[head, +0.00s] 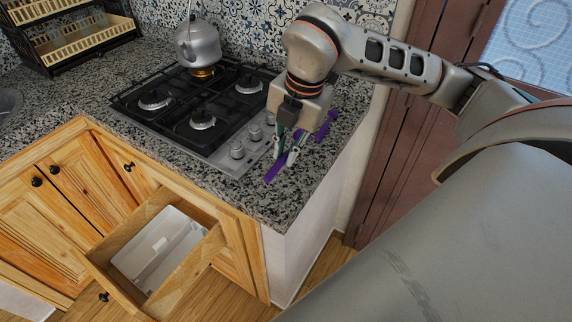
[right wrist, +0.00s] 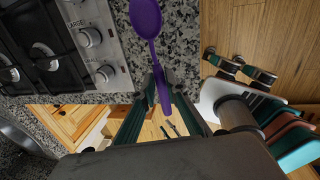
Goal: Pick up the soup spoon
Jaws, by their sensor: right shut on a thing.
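The soup spoon is purple. In the head view its handle (head: 273,172) reaches toward the counter's front corner, and a wider purple part shows on the far side of my right gripper (head: 286,156). In the right wrist view the spoon's round bowl (right wrist: 146,17) is at the top, and its handle runs down between the fingertips. My right gripper (right wrist: 160,84) is shut on the handle. I cannot tell whether the spoon still touches the counter. My left gripper is in neither view.
The granite counter (head: 245,195) carries a gas hob (head: 190,125) with a kettle (head: 198,45) at the back. A dish rack (head: 75,45) stands at back left. Below, an open drawer (head: 211,246) holds a white tray (head: 140,257). A brown door (head: 400,165) is at right.

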